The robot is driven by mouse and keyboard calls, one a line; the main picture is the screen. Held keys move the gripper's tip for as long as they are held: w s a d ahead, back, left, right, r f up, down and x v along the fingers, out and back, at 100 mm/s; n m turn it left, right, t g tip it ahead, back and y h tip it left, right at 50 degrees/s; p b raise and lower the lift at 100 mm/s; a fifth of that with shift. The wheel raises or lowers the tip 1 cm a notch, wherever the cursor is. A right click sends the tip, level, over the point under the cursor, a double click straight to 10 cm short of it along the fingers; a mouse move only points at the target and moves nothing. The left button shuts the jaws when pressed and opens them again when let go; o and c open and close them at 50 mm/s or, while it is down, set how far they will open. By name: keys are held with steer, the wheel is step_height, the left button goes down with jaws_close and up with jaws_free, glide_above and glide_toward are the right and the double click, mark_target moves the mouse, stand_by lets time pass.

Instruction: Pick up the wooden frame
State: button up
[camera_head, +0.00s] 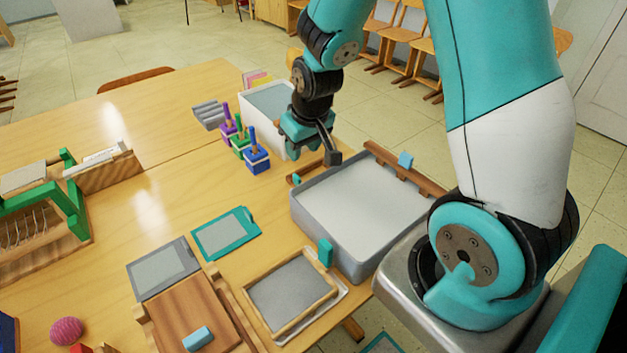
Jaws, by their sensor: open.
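The wooden frame (309,311) lies flat near the table's front edge, below the large grey tray. It is a light wood rim around a grey mesh panel, and a pale sheet or board shows under its right side. My gripper (313,152) is open and empty, pointing down behind the tray's far left corner. It is well away from the frame, farther back over the table.
The grey tray (304,222) stands between my gripper and the frame, with a teal block (325,252) at its near wall. A teal-edged screen (227,233), a grey screen (162,268) and a wooden board (187,311) lie left of the frame. Colored stamps (257,157) stand near my gripper.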

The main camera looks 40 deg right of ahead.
glide_above(297, 176)
steer(key=f, duration=0.3)
steer(key=s+f, duration=0.1)
steer(key=f, duration=0.1)
steer(key=shift+d+f, duration=0.1)
steer(key=shift+f, duration=0.1)
steer(key=shift+s+x, duration=0.1)
steer(key=shift+x, duration=1.25)
steer(key=shift+s+x, duration=0.15)
steer(key=shift+x, duration=1.2)
jaws_close()
